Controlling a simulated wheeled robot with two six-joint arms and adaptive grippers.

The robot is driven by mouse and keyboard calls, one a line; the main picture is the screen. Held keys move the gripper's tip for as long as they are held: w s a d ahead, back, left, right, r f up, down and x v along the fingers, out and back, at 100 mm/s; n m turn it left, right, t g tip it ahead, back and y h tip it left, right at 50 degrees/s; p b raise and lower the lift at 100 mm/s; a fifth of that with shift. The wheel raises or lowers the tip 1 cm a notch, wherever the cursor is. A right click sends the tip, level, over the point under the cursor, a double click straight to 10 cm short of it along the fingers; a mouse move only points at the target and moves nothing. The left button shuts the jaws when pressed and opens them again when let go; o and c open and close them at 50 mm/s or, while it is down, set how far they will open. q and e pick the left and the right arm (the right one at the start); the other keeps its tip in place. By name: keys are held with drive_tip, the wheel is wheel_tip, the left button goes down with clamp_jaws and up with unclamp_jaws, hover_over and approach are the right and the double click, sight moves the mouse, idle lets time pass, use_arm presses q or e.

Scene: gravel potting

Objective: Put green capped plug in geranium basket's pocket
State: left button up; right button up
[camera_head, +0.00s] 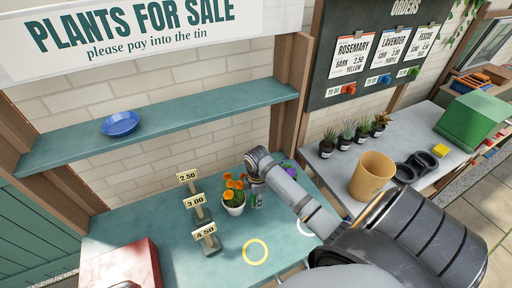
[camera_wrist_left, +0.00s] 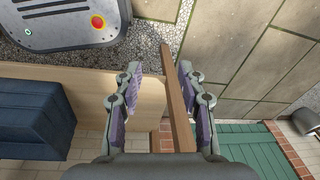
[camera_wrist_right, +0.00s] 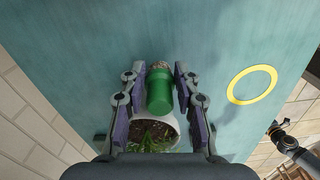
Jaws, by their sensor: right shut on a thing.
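The green capped plug (camera_wrist_right: 159,92) is held between the fingers of my right gripper (camera_wrist_right: 158,85) in the right wrist view, its brown root end past the cap. In the head view my right gripper (camera_head: 255,200) is low over the teal counter, just right of a white pot (camera_head: 235,209) with orange flowers. The right wrist view shows a white pot rim (camera_wrist_right: 178,127) with soil and green leaves below the plug; I cannot tell if they touch. No pocket is clearly seen. My left gripper (camera_wrist_left: 152,100) is open and empty in its wrist view, and outside the head view.
A yellow ring (camera_head: 256,252) lies on the teal counter (camera_head: 150,232) in front. Price signs (camera_head: 205,232) stand left of the pot. A purple-flowered plant (camera_head: 289,168) is behind my right arm. A tan pot (camera_head: 372,177) stands on the right-hand table.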

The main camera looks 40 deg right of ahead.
drive_tip(key=shift+s+f, duration=0.15)
drive_tip(key=shift+f, duration=0.9)
drive_tip(key=o, duration=1)
use_arm(q)
drive_tip(key=shift+s+r, duration=0.15)
drive_tip(key=shift+s, duration=0.55)
drive_tip(key=shift+w, duration=0.1)
